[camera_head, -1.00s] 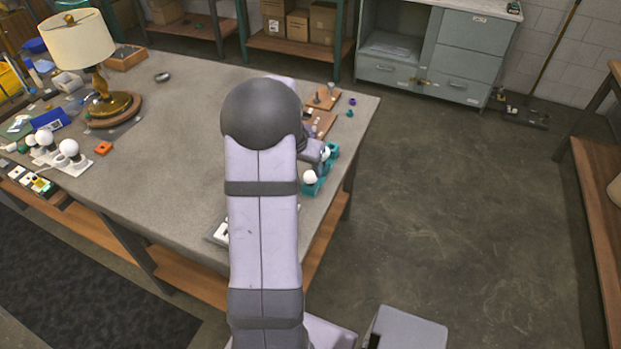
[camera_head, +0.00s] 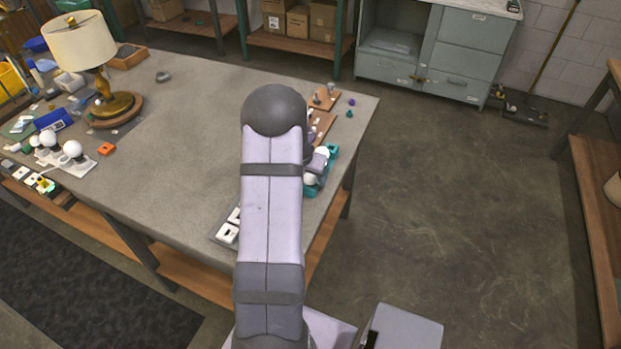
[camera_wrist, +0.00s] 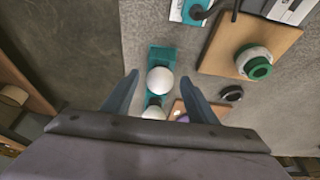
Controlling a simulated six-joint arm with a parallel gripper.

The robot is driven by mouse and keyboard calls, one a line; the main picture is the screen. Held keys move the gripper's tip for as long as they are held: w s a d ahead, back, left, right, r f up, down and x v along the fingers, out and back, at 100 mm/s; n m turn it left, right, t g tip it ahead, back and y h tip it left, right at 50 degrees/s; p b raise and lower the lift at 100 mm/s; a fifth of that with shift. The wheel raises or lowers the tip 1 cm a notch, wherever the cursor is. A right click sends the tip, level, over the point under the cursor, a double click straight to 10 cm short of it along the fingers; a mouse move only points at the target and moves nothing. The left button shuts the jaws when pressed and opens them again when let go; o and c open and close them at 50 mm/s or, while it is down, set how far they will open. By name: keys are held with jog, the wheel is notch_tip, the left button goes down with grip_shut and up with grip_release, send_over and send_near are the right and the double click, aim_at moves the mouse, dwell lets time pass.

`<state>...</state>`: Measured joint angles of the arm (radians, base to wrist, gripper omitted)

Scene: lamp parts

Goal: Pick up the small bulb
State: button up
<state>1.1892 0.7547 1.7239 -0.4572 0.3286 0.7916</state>
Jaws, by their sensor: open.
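Two white round bulbs sit in a teal holder (camera_wrist: 161,56); it also shows in the head view (camera_head: 331,152) at the table's right edge. In the wrist view one bulb (camera_wrist: 160,80) lies between my gripper's fingertips (camera_wrist: 160,76), with the fingers apart on either side of it. The other bulb (camera_wrist: 153,112) is nearer the palm and partly hidden by it. I cannot tell which bulb is the small one, nor how far above them the gripper is. In the head view my arm hides most of the gripper and part of the near bulb (camera_head: 310,179).
A wooden board (camera_wrist: 215,62) with a green-and-white ring part (camera_wrist: 255,62) and a black ring (camera_wrist: 231,94) lie right of the holder in the wrist view. A lamp (camera_head: 80,42) and several white bulbs (camera_head: 72,149) stand at the table's left. The table's middle is clear.

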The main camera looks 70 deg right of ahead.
aim_at(309, 176)
jog(key=c, duration=1)
notch_tip(309, 176, up, 10)
jog(key=b, duration=0.2)
jog(key=w+a+r+p, duration=0.1)
jog(key=w+a+p, duration=0.1)
jog(key=w, duration=0.5)
jog(key=w+a+r+p, duration=0.1)
jog(key=w+a+p, duration=0.1)
jog(key=w, duration=0.5)
jog(key=shift+a+p, duration=0.25)
jog(key=shift+p, duration=0.65)
